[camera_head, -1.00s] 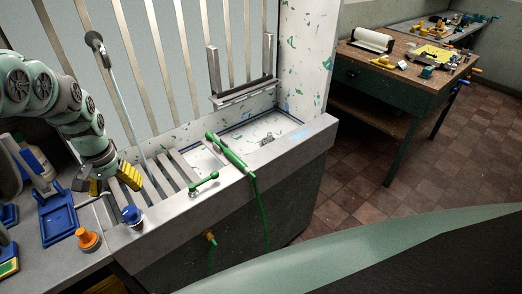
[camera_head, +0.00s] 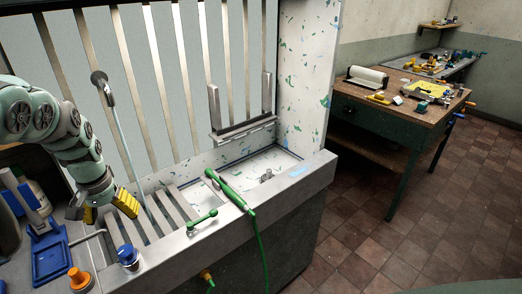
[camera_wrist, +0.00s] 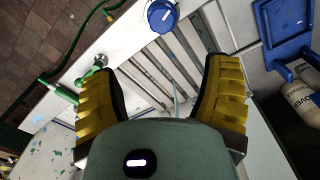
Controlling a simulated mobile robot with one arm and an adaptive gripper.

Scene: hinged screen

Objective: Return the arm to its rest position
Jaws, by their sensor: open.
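My gripper (camera_head: 105,208) is at the left of the head view, at the end of my bent green-grey arm. Its yellow ribbed fingers are apart and nothing is between them. In the wrist view, my gripper (camera_wrist: 160,95) also shows open over the slatted part of the sink unit. The hinged screen of upright metal slats (camera_head: 165,75) stands behind the sink. A small hinged metal frame (camera_head: 243,128) sits low at its right end.
The sink unit (camera_head: 300,180) has a green hose handle (camera_head: 228,190) and a green tap lever (camera_head: 203,220) on its edge.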

